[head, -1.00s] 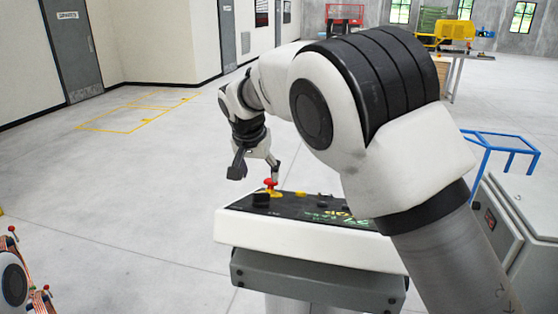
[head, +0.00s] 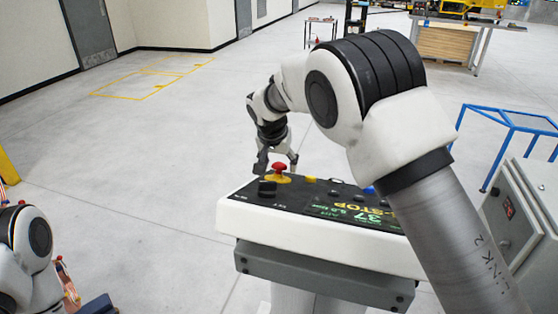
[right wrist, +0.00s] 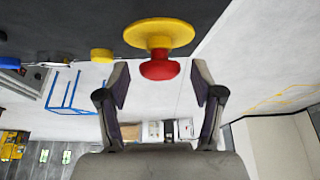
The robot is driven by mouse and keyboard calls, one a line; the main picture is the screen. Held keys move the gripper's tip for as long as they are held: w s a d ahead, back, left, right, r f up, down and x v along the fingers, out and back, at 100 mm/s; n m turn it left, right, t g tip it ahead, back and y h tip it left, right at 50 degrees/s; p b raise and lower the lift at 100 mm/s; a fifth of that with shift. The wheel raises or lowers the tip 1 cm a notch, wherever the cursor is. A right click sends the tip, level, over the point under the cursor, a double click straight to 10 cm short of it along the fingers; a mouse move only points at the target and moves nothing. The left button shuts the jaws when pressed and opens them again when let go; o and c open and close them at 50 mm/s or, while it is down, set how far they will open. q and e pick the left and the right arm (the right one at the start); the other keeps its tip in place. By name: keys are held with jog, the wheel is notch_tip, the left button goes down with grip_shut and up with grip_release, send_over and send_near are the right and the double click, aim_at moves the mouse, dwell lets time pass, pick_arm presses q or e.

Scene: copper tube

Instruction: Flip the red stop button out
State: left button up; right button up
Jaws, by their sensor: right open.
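The red stop button (head: 279,167) stands on a yellow base (head: 278,179) at the far left part of the console's black top. My right gripper (head: 276,162) is at the button, just behind it in the head view. In the right wrist view the red button (right wrist: 159,70) hangs from its yellow base (right wrist: 158,33), since that picture is upside down. The open fingers of my right gripper (right wrist: 160,88) lie to either side of the button, with gaps between. The left gripper does not show; only part of my left arm is at the lower left.
The white console (head: 310,228) carries a black panel with a display (head: 345,212) and other small buttons. A grey cabinet (head: 520,220) and a blue frame (head: 510,120) stand to the right.

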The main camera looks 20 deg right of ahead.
jog(key=shift+s+a+r, duration=0.15)
jog(key=shift+s+a, duration=0.05)
jog(key=shift+s, duration=0.05)
jog(key=c, duration=0.6)
grip_shut()
jog(key=shift+w+d+r+p, duration=0.1)
jog(key=shift+w+r+p, duration=0.1)
jog(key=shift+r, duration=0.2)
jog(key=shift+w+d+r+p, duration=0.1)
jog(key=shift+r+p, duration=0.1)
jog(key=shift+r, duration=0.15)
jog(key=shift+o, duration=1.6)
grip_release()
jog(key=shift+o, duration=1.4)
jog(key=shift+w+d+f, duration=0.25)
jog(key=v, duration=1.2)
jog(key=shift+f, duration=0.15)
